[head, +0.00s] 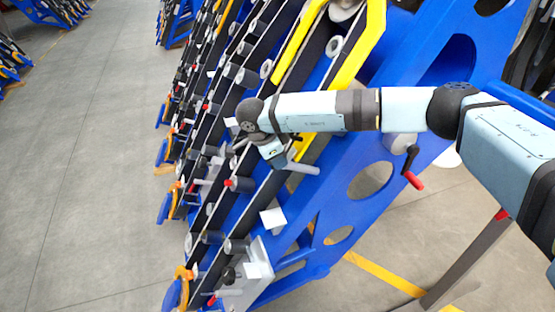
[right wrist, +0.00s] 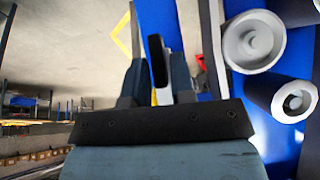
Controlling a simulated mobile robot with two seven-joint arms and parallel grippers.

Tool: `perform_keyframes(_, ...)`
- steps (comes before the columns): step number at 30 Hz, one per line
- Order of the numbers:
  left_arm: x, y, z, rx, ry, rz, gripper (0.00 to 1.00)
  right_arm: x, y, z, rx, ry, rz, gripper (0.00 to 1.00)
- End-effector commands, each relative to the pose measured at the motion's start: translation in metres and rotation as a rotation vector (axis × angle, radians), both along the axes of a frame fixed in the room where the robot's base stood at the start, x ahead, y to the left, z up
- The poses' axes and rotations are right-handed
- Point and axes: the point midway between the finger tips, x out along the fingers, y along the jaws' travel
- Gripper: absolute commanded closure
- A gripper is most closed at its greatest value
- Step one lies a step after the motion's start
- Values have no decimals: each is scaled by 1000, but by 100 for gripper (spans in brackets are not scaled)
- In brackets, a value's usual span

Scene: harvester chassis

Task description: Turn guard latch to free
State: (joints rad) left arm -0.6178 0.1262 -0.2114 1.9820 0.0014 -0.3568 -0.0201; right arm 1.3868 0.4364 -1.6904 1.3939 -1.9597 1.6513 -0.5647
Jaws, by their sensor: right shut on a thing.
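My right arm reaches in from the right in the head view. Its gripper (head: 282,160) is low against the blue chassis (head: 345,205), beside a grey roller (head: 305,168). In the right wrist view the two grey fingers (right wrist: 157,84) stand on either side of a dark upright bar (right wrist: 158,60) and are shut on it. The bar looks like the guard latch handle; its base is hidden, and the head view does not show it clearly. My left gripper is not in view.
Yellow guard rails (head: 361,45) rise above my wrist. Pale rollers (right wrist: 254,41) stand close on the right in the wrist view. The grey floor (head: 75,170) at left is clear.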

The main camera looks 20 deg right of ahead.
Motion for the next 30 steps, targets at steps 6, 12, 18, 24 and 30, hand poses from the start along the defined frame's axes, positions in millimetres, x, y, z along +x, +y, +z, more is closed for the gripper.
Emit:
perform_keyframes(6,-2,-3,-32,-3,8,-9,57,-2,0,-7,5,-126,-69,100)
perform_keyframes(12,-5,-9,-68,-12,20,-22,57,-5,1,-10,12,-285,-160,100)
perform_keyframes(18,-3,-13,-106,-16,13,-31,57,-8,1,-13,17,-451,-256,100)
perform_keyframes(24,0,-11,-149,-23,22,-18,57,-10,2,-16,23,-615,-352,100)
perform_keyframes(30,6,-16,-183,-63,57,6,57,-13,4,-19,29,-780,-447,100)
